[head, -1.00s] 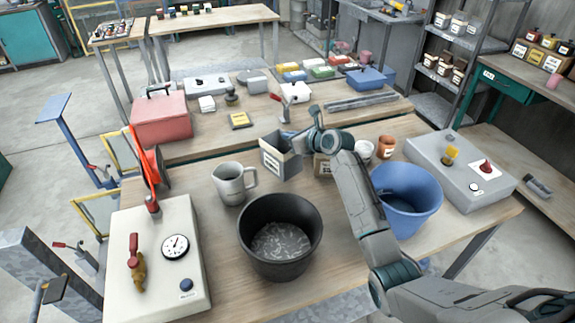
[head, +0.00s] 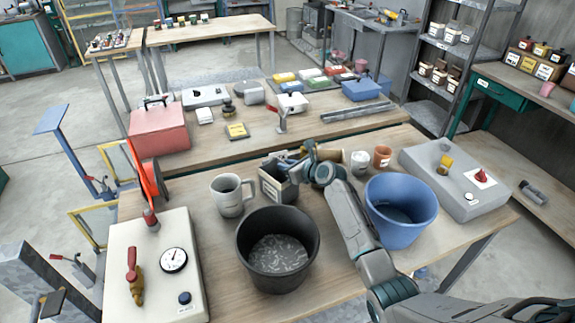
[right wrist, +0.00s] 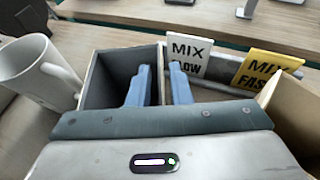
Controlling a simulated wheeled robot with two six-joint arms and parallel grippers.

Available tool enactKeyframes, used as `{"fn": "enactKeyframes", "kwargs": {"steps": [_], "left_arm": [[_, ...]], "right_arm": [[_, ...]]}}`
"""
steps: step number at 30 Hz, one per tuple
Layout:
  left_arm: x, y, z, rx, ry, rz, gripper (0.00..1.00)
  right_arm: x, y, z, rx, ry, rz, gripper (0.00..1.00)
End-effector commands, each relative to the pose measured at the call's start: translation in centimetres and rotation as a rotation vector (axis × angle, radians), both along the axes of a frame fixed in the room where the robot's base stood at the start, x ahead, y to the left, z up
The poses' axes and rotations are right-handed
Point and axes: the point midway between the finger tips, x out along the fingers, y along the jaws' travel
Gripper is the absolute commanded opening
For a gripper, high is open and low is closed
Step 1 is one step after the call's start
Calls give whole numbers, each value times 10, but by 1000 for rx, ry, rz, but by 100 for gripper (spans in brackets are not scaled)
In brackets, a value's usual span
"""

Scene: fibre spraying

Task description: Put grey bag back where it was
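The grey bag (head: 271,187), a stiff open-topped box shape, is at the middle of the near table, between the mug and my right arm. My right gripper (head: 288,165) is at its upper right edge. In the right wrist view the blue fingers (right wrist: 160,82) straddle the right wall of the grey bag (right wrist: 99,82), one inside and one outside, closed on it. The bag looks empty and upright. Its underside is hidden, so I cannot tell whether it touches the table. My left gripper is not in view.
A grey mug (head: 230,197) stands left of the bag, a black bucket (head: 258,252) in front, and a blue bucket (head: 401,222) to the right. A brown box (right wrist: 292,105) and "MIX" cards (right wrist: 188,53) are close by on the right. The far table (head: 215,145) is cluttered.

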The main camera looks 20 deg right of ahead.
Motion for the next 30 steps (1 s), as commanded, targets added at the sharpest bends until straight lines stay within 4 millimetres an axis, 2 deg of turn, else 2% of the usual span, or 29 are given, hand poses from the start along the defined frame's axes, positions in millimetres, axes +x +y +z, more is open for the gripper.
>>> {"fn": "enactKeyframes", "kwargs": {"steps": [11, 14, 30], "left_arm": [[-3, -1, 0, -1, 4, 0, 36], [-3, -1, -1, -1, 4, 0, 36], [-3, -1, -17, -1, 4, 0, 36]], "right_arm": [[0, 0, 4, 0, -1, 0, 25], [-7, -4, 5, 0, 0, 0, 25], [-87, -41, 41, -3, -1, 0, 25]]}}
